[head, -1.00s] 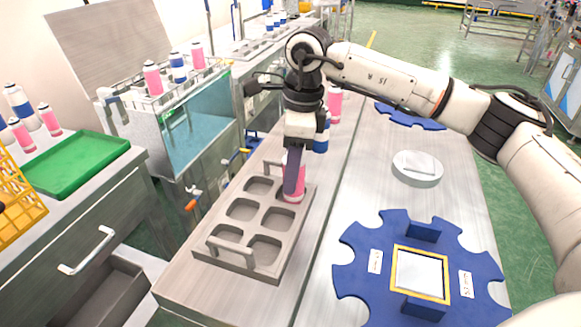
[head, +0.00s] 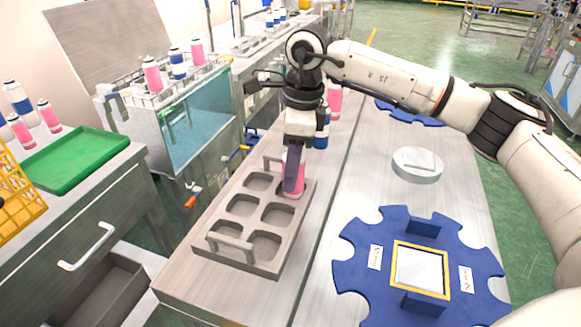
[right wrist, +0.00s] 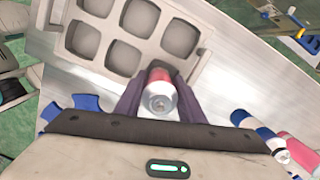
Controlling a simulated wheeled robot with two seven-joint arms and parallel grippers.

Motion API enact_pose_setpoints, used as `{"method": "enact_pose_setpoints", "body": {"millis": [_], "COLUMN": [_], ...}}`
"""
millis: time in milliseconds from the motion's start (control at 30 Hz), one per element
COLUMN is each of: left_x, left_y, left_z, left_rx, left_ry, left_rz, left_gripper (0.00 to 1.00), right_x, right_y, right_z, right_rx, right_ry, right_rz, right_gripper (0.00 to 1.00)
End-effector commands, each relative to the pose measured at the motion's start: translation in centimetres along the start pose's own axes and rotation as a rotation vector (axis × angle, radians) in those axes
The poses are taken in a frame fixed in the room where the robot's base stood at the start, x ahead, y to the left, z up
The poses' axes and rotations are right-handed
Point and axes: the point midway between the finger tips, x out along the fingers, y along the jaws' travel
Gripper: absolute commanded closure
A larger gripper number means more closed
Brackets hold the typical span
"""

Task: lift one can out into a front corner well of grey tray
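The grey tray (head: 218,262) has two rows of wells and a handle at each end. A pink can (head: 298,182) stands upright at its far right corner well, its base partly hidden by the rim. My right gripper (head: 293,178) reaches down over this can from above, one finger on each side. In the right wrist view the can (right wrist: 160,98) shows its white top between the fingertips of the right gripper (right wrist: 160,85), which look closed against its sides. The other tray wells look empty. My left gripper is in neither view.
A blue-and-white can (head: 322,137) and a pink can (head: 334,100) stand just beyond the tray. To the right lie a blue notched plate (head: 362,262) and a white disc (head: 417,164). A glass-sided bath (head: 205,118) with cans stands left.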

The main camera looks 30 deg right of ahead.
Motion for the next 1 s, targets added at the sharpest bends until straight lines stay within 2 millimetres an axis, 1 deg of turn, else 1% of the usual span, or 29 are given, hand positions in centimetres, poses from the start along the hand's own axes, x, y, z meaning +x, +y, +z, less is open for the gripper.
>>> {"method": "enact_pose_setpoints", "body": {"millis": [33, 100, 367, 467, 533, 667, 1000], "left_x": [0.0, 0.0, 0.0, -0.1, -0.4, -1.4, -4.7], "left_y": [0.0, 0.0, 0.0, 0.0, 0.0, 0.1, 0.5], "left_z": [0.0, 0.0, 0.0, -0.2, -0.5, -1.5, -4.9], "left_rx": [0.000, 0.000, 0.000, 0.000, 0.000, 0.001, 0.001], "left_ry": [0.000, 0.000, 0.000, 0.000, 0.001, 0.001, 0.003], "left_rz": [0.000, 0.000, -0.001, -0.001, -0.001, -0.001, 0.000], "left_gripper": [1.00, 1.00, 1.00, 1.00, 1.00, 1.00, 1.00], "right_x": [0.2, 0.2, 0.1, -0.3, -0.9, -3.1, -10.0], "right_y": [0.1, 0.0, 0.0, 0.0, 0.0, 0.0, 0.0], "right_z": [0.0, 0.0, 0.0, 0.0, 0.1, 0.4, 1.3], "right_rx": [0.000, 0.000, 0.000, 0.000, 0.000, 0.000, 0.000], "right_ry": [0.002, 0.002, 0.002, 0.002, 0.001, 0.000, 0.000], "right_rz": [0.002, 0.002, 0.001, 0.001, 0.000, -0.001, 0.000], "right_gripper": [0.56, 0.44, 0.44, 0.44, 0.44, 0.44, 0.44]}}
